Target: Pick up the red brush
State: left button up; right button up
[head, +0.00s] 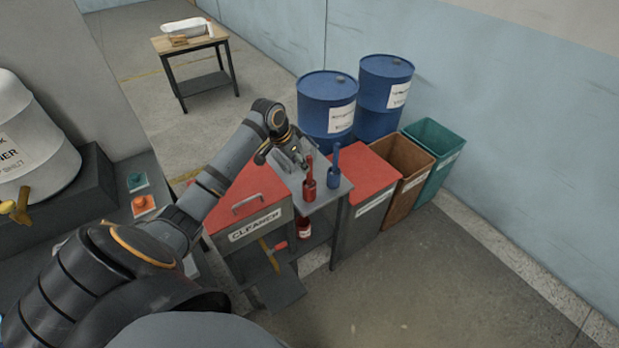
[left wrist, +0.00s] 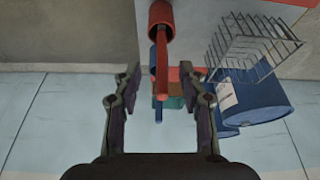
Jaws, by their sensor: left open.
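The red brush (head: 309,164) stands upright in a red holder (head: 309,191) on a small grey stand. A blue brush (head: 336,155) in a blue holder (head: 334,179) stands just right of it. My left gripper (head: 298,160) is close to the red brush handle, on its left in the head view. In the left wrist view my left gripper (left wrist: 160,85) is open and empty. The red handle (left wrist: 162,70) appears between its two fingers, with the red holder (left wrist: 160,14) at the top. My right gripper is not in view.
A red-lidded bin marked CLEANER (head: 255,222) stands left of the stand (head: 330,196). Blue drums (head: 328,92) stand behind, and brown (head: 402,166) and green bins (head: 440,150) to the right. A wire rack (left wrist: 255,45) shows in the wrist view. The floor at front right is clear.

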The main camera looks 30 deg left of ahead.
aim_at(307, 157)
pick_arm(q)
notch_tip(307, 157, up, 6)
jog(key=r, duration=0.1)
jog(key=shift+m, duration=0.4)
jog(key=p+x, duration=0.2)
jog(key=x, duration=0.4)
jog(key=shift+w+a, duration=0.15)
jog(key=p+x, duration=0.1)
jog(key=x, duration=0.3)
jog(key=shift+w+p, duration=0.1)
jog(key=shift+p, duration=0.25)
jog(key=shift+w+d+f, duration=0.2)
jog(key=shift+f, duration=0.15)
jog(key=shift+s, duration=0.1)
jog(key=c, duration=0.4)
grip_shut()
